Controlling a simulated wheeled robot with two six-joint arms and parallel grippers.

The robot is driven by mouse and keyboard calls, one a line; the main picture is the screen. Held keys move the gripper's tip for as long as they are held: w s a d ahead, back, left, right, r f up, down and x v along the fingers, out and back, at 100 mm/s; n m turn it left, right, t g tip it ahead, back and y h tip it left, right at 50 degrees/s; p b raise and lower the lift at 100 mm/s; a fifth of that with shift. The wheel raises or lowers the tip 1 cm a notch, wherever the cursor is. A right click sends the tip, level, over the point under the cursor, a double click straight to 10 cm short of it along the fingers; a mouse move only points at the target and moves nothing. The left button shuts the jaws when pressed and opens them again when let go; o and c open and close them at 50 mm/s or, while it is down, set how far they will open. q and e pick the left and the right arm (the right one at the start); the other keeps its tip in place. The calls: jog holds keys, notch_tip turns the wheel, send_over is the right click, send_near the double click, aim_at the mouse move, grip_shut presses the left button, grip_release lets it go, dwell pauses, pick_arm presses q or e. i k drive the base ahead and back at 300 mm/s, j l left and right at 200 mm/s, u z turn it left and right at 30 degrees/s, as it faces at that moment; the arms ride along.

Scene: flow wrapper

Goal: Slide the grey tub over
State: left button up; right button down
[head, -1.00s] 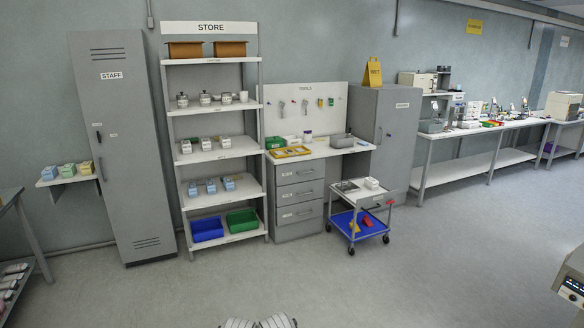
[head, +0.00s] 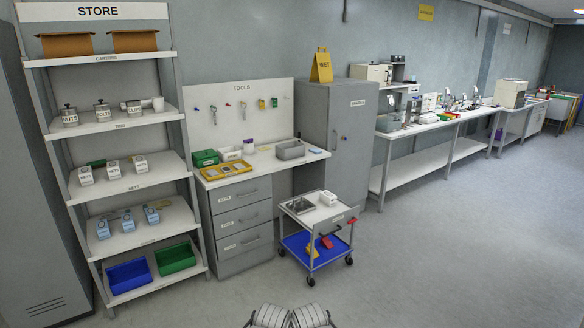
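A grey tub (head: 290,150), open at the top, sits on the right part of the white worktop (head: 262,166) below the tools board. Another grey box-like tub (head: 388,122) stands at the near end of the long bench at right. Neither of my grippers shows; only ribbed pale parts of my own arms appear at the bottom edge, far from both tubs.
A yellow tray (head: 227,170), a green box (head: 205,158) and a white bin (head: 228,153) share the worktop. A two-tier trolley (head: 318,217) stands in front of its right part. The store shelf (head: 124,185) is left, a grey cabinet (head: 350,130) right. Floor at right is clear.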

aim_at(293, 150)
jog(key=i+l, duration=0.1)
jog(key=i, duration=2)
jog(key=i+l+u, duration=0.15)
jog(key=i+u, duration=0.3)
jog(key=i, duration=0.25)
jog(key=i+l+u, duration=0.45)
jog(key=i, duration=0.2)
jog(key=i+l+u, duration=0.45)
jog(key=i, duration=0.2)
